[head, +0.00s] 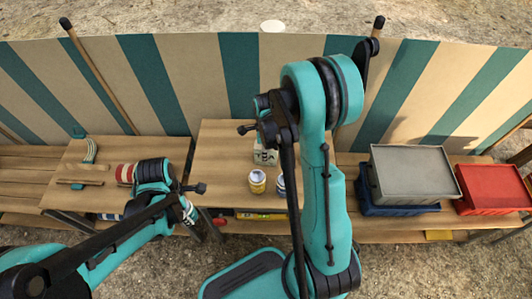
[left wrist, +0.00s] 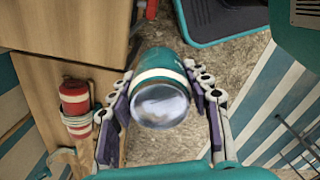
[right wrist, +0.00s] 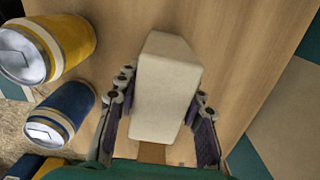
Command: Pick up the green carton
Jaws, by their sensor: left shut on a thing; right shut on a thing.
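The carton (head: 265,156) stands on the middle table in the head view. Its front is pale with green parts and dark lettering, and its top looks cream in the right wrist view (right wrist: 168,75). My right gripper (right wrist: 165,100) is shut on it from above, with a finger on each side. In the head view my right arm hides part of the carton and most of that gripper. My left gripper (left wrist: 160,90) is shut on a teal can (left wrist: 160,95) with a white band. It holds the can beyond the table edge, above the ground.
A yellow can (head: 257,182) and a blue can (head: 281,185) stand close by the carton. A red-and-white striped cylinder (head: 125,173) and a brush (head: 90,151) are on the left table. A grey box (head: 415,175) and a red box (head: 492,188) stand at right.

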